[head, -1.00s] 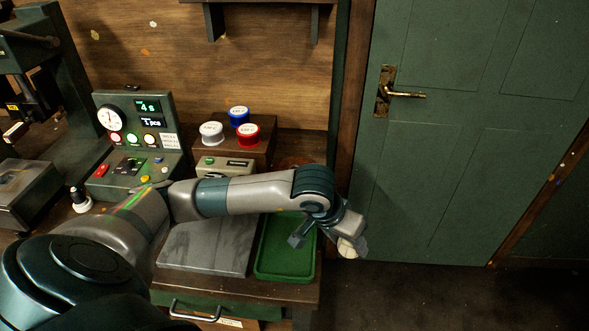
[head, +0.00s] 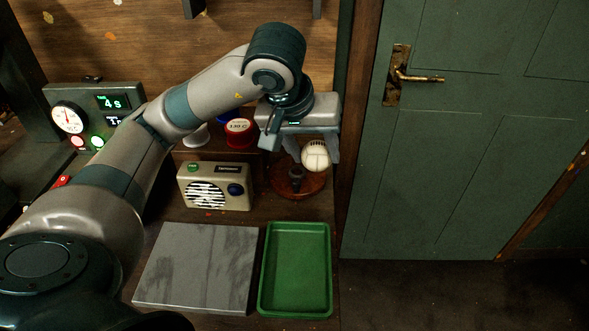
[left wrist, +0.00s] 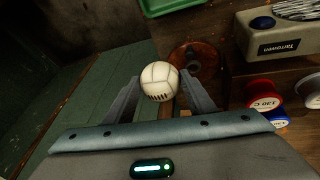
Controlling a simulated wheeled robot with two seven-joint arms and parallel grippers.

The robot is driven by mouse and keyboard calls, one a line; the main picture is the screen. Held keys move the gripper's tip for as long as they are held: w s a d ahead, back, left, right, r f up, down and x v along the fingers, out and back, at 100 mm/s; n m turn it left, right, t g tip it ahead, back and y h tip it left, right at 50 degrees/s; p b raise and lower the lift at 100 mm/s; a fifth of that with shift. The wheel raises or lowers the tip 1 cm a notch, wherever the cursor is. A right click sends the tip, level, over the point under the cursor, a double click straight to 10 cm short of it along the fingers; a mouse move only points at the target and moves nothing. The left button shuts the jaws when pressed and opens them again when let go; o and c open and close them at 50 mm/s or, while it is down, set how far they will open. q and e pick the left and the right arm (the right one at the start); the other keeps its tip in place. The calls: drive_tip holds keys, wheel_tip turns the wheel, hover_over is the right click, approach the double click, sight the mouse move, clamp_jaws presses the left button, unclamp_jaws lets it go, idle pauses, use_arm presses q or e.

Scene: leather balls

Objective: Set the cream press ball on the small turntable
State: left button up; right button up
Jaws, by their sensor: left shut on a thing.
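The cream press ball (head: 315,156) is pale with stitched panels. My left gripper (head: 312,160) is shut on it, and the left wrist view shows the ball (left wrist: 159,80) between the two fingertips. The small turntable (head: 299,182) is a round reddish-brown wooden disc at the back right of the bench. The ball appears above the turntable in the head view; the gap between them is hard to judge. In the left wrist view the turntable (left wrist: 203,59) shows just beyond the ball and right finger, partly hidden. My right gripper is not in view.
A cream radio (head: 215,187) stands left of the turntable. A red spool (head: 239,133) sits on a wooden riser behind it. In front are a grey slab (head: 198,268) and an empty green tray (head: 295,268). A green door (head: 470,130) is at right.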

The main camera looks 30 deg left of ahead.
use_arm(q)
drive_tip(key=shift+s+d, duration=0.1)
